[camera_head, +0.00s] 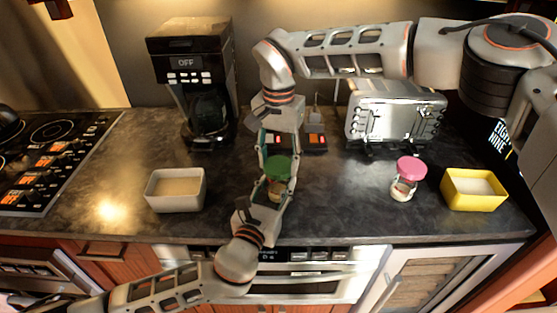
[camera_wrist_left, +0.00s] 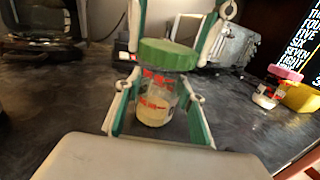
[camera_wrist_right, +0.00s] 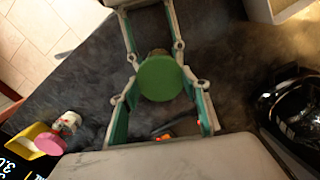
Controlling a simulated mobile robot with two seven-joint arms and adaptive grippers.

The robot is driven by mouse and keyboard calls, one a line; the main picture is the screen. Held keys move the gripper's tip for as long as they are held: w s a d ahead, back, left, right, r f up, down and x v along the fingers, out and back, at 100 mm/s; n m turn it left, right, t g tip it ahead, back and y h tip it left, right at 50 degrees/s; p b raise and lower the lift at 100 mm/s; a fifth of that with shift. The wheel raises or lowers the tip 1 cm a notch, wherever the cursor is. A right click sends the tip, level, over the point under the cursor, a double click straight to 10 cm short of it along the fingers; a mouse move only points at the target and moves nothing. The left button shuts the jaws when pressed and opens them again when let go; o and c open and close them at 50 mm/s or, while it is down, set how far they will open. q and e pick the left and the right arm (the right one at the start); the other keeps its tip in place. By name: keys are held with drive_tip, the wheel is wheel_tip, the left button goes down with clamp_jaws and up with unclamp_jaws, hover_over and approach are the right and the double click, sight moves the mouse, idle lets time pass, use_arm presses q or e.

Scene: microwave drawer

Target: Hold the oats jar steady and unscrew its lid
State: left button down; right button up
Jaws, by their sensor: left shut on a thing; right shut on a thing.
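A clear jar (camera_head: 275,189) with a pale filling and red print stands upright near the counter's front, under a green lid (camera_head: 278,167); I take it as the oats jar, though its print is unreadable. My left gripper (camera_head: 274,195) comes from the front and is shut around the jar body, also clear in the left wrist view (camera_wrist_left: 155,104). My right gripper (camera_head: 279,162) reaches down from behind and is shut on the lid, which fills the middle of the right wrist view (camera_wrist_right: 160,78). The lid sits level on the jar. The jar body is mostly hidden from above.
A pink-lidded jar (camera_head: 403,187) and a yellow bin (camera_head: 474,190) stand to the right. A white bin (camera_head: 175,190) is to the left. A coffee maker (camera_head: 192,75) and a silver toaster (camera_head: 396,116) stand behind. Counter is clear on both sides of the jar.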

sight(279, 165)
drive_tip(key=shift+r, duration=0.15)
idle(0.5)
drive_tip(key=shift+r, duration=0.95)
drive_tip(key=shift+r, duration=0.1)
drive_tip(key=shift+r, duration=1.9)
use_arm(q)
drive_tip(key=c, duration=1.2)
unclamp_jaws()
